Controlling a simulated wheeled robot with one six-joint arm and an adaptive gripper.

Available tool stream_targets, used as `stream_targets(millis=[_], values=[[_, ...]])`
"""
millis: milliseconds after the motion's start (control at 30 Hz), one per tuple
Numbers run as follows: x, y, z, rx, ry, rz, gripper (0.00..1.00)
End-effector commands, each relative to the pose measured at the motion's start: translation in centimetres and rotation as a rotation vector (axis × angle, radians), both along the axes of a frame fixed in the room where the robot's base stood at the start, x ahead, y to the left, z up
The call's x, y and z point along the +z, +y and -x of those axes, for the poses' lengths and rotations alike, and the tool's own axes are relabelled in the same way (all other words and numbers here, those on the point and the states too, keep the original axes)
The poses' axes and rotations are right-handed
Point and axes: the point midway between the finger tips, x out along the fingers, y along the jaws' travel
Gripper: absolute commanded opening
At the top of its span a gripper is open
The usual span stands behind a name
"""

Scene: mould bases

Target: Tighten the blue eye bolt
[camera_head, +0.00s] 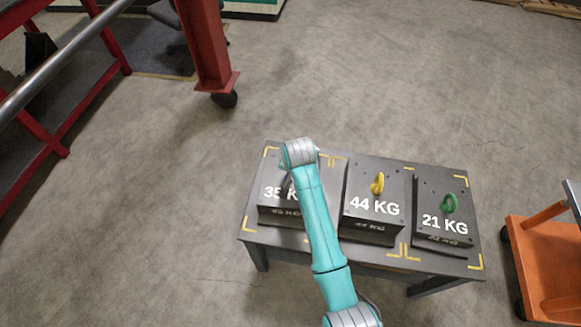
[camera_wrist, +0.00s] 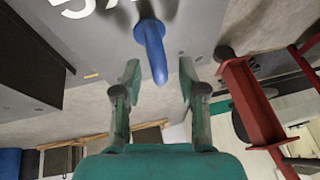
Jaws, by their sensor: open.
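The blue eye bolt (camera_wrist: 152,48) shows in the wrist view, seen nearly edge-on, standing out from the face of the grey mould base marked 35 KG (camera_head: 272,206). My gripper (camera_wrist: 159,70) is open, with one finger on each side of the bolt's ring. A gap shows between each finger and the ring, so the fingers do not appear to touch it. In the head view my arm covers the blue bolt and most of the gripper, over the left mould base.
On the same table (camera_head: 330,257), a 44 KG base (camera_head: 361,225) with a yellow eye bolt (camera_head: 377,184) stands in the middle. A 21 KG base (camera_head: 432,235) with a green eye bolt (camera_head: 449,204) stands right. An orange cart (camera_head: 545,260) is beyond. Floor behind the table is clear.

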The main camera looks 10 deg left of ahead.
Motion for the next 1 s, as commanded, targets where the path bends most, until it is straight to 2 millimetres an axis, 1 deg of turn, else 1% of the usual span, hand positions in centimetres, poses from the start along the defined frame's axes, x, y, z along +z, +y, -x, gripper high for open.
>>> stream_targets(millis=[167,400,600,700,800,1000], values=[[1.8,-0.3,0.7,0.0,-0.003,-0.002,0.42],[6.2,-1.0,2.6,0.0,-0.004,-0.002,0.42],[9.1,-1.5,3.9,0.0,-0.003,-0.001,0.42],[10.0,-1.7,4.3,0.0,-0.002,-0.001,0.42],[10.5,-1.7,4.5,0.0,-0.002,-0.001,0.42],[10.7,-1.8,4.7,0.0,-0.001,-0.001,0.42]])
